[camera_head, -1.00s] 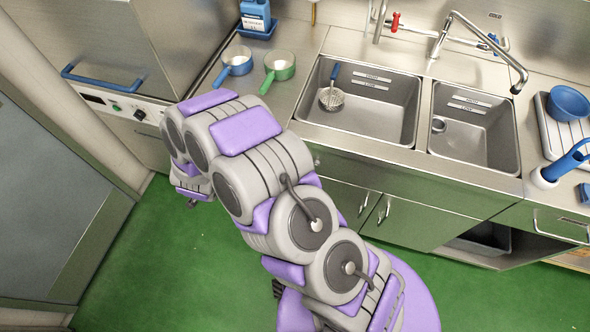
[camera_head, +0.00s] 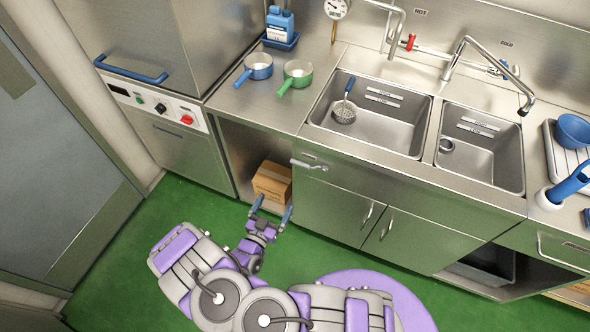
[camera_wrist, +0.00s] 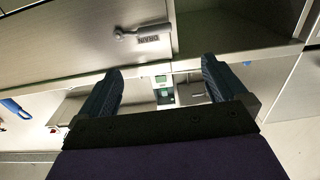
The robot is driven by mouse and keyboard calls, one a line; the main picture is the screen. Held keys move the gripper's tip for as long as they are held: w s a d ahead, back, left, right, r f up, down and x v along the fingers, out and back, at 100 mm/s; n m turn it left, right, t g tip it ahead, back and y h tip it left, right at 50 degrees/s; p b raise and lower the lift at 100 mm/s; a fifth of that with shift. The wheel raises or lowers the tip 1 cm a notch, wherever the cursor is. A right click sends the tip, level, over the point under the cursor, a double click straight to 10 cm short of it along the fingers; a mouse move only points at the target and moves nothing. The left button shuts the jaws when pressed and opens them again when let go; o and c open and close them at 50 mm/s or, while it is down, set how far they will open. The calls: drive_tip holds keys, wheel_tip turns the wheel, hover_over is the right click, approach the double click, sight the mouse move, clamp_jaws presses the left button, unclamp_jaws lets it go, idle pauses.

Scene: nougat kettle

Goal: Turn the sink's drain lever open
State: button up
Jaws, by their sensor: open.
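The drain lever (camera_head: 308,165) is a small metal handle on the front face of the sink unit, just under the counter edge, below the left basin (camera_head: 372,112). It looks roughly horizontal. In the wrist view, the lever (camera_wrist: 140,31) shows at the top, beside a plate marked DRAIN (camera_wrist: 149,40). My gripper (camera_head: 272,208) is below and left of the lever in the head view, apart from it. Its two blue fingers are spread and nothing is between them. In the wrist view, the gripper (camera_wrist: 163,70) has the lever beyond its fingertips.
A cardboard box (camera_head: 272,184) stands in the open bay under the counter, behind my gripper. Cabinet doors (camera_head: 375,222) are to the right. A machine with a blue handle (camera_head: 130,70) stands at the left. The green floor (camera_head: 130,255) at the left is clear.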

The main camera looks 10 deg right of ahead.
approach(309, 166)
drive_tip(key=w+d, duration=0.3)
drive_tip(key=w, duration=0.6)
drive_tip(key=shift+f, duration=0.35)
drive_tip(key=shift+w+a, duration=0.1)
drive_tip(key=shift+a, duration=0.65)
drive_tip(key=shift+c, duration=1)
drive_tip(key=shift+d, duration=0.65)
drive_tip(key=c, duration=0.5)
drive_tip(key=shift+a, duration=0.2)
drive_tip(key=c, duration=0.8)
drive_tip(key=shift+w, duration=0.1)
